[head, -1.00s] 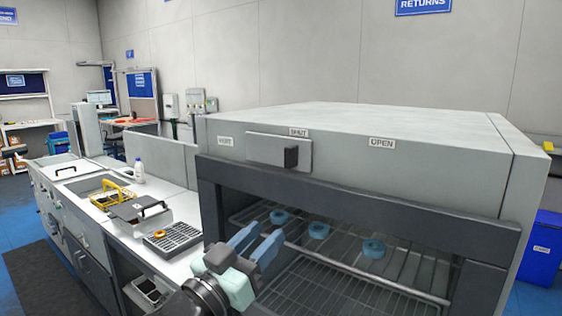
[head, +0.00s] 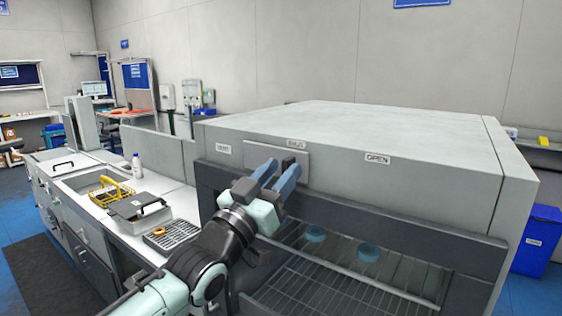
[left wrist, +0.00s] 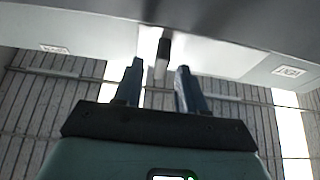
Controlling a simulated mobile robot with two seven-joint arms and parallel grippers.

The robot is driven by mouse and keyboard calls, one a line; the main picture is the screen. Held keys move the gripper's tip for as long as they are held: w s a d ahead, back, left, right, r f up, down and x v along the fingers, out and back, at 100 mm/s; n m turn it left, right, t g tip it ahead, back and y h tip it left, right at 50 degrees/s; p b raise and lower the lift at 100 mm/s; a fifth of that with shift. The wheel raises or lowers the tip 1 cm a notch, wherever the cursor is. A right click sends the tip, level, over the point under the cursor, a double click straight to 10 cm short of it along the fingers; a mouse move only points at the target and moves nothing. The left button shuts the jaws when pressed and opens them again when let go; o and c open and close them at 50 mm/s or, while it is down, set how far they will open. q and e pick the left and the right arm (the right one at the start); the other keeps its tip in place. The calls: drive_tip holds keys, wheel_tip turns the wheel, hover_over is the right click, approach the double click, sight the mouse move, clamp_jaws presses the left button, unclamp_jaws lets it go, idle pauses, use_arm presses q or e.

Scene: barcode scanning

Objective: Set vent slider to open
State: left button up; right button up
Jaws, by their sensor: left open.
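The OPEN label (head: 377,159) is further right. My left gripper (head: 279,170) is open in front of the plate, its fingers pointing at the panel. In the left wrist view, the slider's dark knob (left wrist: 163,48) shows just beyond and between the fingertips (left wrist: 160,67), with no clear contact. In the head view my fingers largely hide the knob. My right gripper is not in view.
Below the panel is an open bay with wire racks (head: 330,285) and blue rings (head: 368,252). At left, a counter holds a sink with a yellow basket (head: 112,190), a grey lidded box (head: 138,207) and a white bottle (head: 137,167). A blue bin (head: 537,240) stands at right.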

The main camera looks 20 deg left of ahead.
use_arm(q)
drive_tip(key=shift+w+d+r, duration=0.1)
drive_tip(key=shift+w+r, duration=0.05)
drive_tip(key=shift+w, duration=0.25)
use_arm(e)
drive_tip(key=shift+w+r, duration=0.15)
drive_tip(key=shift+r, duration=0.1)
use_arm(q)
drive_tip(key=shift+s, duration=0.1)
drive_tip(key=shift+c, duration=0.3)
clamp_jaws()
